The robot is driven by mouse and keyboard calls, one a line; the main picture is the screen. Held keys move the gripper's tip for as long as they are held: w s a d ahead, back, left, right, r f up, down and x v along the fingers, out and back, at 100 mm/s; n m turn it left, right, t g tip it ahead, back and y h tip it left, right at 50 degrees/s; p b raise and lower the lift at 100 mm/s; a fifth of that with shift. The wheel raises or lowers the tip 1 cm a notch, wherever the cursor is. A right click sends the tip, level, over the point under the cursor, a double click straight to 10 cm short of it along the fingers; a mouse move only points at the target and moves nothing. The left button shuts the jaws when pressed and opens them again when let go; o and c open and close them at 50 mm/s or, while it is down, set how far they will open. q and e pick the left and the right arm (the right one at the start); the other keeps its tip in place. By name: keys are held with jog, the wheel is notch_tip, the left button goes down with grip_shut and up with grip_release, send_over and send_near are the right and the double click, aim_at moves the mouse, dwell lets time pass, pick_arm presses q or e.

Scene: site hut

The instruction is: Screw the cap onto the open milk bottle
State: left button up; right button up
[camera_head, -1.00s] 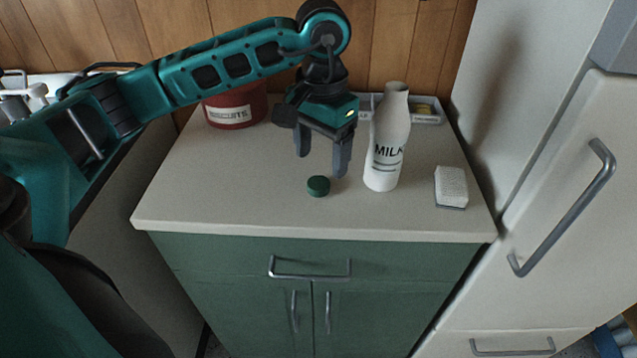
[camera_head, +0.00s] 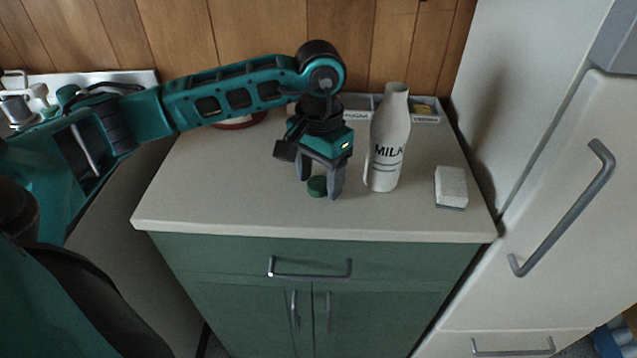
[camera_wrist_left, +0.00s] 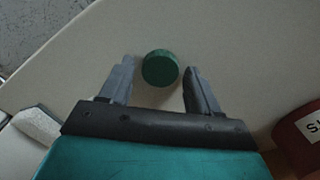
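A white milk bottle (camera_head: 388,140) with a black MILK label stands upright on the counter; its top carries no cap. The green cap (camera_head: 317,186) lies on the counter to the left of the bottle, and it also shows in the left wrist view (camera_wrist_left: 160,68). My left gripper (camera_head: 321,190) is open and lowered over the cap, with one finger on each side. In the left wrist view the fingers (camera_wrist_left: 160,82) stand apart from the cap, with a gap on both sides. My right gripper is not in view.
A white block-like item (camera_head: 451,187) lies right of the bottle. A tray (camera_head: 427,117) stands at the back by the wood wall. The red biscuits tin (camera_wrist_left: 303,135) is mostly behind my arm. The counter's front (camera_head: 250,215) is clear.

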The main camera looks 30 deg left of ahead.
pick_arm(q)
jog(key=c, duration=0.9)
notch_tip(320, 180, up, 11)
notch_tip(320, 180, up, 9)
jog(key=p, duration=0.3)
send_over(320, 182)
jog(key=shift+s, duration=0.1)
